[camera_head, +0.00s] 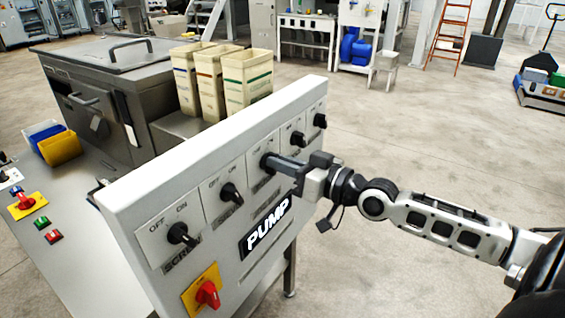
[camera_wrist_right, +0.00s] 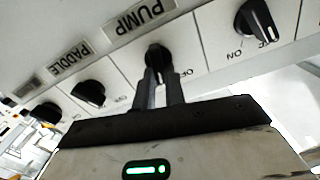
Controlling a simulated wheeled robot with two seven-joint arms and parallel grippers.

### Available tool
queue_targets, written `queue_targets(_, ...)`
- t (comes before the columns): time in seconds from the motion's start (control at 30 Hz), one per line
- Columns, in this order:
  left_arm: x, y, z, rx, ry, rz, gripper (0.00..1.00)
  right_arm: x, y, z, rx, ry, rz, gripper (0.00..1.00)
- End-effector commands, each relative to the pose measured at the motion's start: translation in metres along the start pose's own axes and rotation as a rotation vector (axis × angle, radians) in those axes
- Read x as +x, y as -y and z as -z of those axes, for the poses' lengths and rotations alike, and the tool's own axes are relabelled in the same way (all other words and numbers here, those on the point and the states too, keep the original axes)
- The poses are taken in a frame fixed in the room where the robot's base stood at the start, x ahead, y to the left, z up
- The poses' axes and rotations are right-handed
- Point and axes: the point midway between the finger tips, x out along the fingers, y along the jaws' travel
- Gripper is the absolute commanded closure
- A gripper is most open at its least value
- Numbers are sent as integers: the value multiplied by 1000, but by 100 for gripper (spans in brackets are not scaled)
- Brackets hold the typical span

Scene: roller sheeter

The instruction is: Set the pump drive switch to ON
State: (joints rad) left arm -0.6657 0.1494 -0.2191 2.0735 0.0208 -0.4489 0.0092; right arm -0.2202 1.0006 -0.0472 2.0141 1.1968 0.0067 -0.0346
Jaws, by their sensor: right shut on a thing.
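The pump drive switch is a black rotary knob (camera_head: 268,162) on the sloping grey control panel (camera_head: 150,200). It is the middle knob in a row of several. My right gripper (camera_head: 282,166) reaches it from the right and is shut on it. An OFF mark shows just right of the fingers there. The fingers hide part of the knob, and I cannot tell its exact angle. My left gripper is not in view.
Similar black knobs (camera_head: 180,234) (camera_head: 232,193) (camera_head: 297,139) sit close on both sides. A red switch on a yellow plate (camera_head: 207,293) is low on the panel. Three cream bins (camera_head: 247,78) stand behind.

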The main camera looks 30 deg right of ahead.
Motion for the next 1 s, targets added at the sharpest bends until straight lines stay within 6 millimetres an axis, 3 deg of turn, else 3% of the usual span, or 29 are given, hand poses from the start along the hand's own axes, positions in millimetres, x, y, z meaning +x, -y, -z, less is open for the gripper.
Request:
queue_targets(0.4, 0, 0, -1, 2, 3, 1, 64, 0, -2, -1, 174, 1, 0, 100)
queue_targets(0.9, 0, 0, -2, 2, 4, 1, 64, 0, -2, -1, 195, 2, 0, 100)
queue_targets(0.93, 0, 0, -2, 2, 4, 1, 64, 0, -2, -1, 195, 2, 0, 83)
queue_targets(1.0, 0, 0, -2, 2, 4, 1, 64, 0, -2, -1, 194, 2, 0, 66)
